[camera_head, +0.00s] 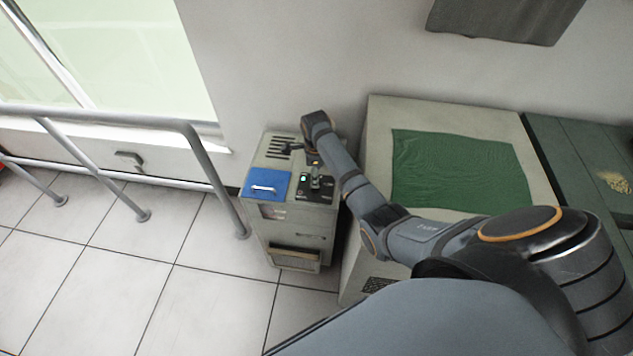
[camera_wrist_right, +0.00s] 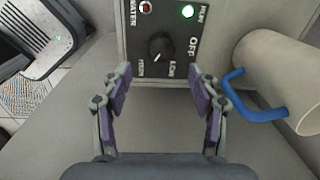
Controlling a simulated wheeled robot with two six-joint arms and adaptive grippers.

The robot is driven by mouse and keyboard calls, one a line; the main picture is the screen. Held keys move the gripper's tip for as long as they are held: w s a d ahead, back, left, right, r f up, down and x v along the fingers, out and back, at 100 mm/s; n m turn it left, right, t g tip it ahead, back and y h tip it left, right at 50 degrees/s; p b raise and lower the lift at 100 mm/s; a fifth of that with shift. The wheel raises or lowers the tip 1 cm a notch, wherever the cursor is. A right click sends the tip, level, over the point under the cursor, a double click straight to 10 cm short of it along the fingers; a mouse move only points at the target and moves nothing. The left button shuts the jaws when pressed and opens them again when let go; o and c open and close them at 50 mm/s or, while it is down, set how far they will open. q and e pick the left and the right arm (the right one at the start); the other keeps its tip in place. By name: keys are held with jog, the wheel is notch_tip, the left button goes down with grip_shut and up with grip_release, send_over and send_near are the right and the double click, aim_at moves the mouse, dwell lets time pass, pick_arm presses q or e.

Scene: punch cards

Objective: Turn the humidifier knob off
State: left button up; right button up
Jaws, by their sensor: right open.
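The humidifier (camera_head: 291,225) is a beige box standing on the floor against the wall, with a black control panel (camera_head: 318,194) on top. In the right wrist view, the dark round knob (camera_wrist_right: 161,47) sits on that panel, its white mark pointing down-left, between the LOW and HIGH labels and away from OFF. The green light (camera_wrist_right: 187,11) by RUN is lit; the WATER light is not clearly lit. My right gripper (camera_wrist_right: 160,73) is open and empty, its fingertips apart on either side, just short of the knob. My left gripper is not in view.
A blue panel with a pale handle (camera_head: 267,185) is beside the control panel. A pale rounded body with a blue handle (camera_wrist_right: 243,103) is right of my fingers. A metal railing (camera_head: 212,170) stands left; a cabinet with green cloth (camera_head: 455,170) stands right.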

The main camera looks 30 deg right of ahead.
jog(key=f, duration=0.4)
jog(key=shift+w+d+f, duration=0.15)
jog(key=shift+w, duration=0.05)
notch_tip(320, 180, down, 2)
jog(key=shift+w+f+b, duration=0.1)
jog(key=shift+f+b, duration=0.05)
jog(key=shift+b, duration=0.3)
jog(key=shift+f, duration=0.1)
jog(key=shift+c, duration=1.1)
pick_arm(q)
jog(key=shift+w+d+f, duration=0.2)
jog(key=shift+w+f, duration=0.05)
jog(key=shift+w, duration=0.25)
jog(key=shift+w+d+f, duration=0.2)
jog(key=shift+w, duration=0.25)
pick_arm(e)
jog(key=c, duration=1)
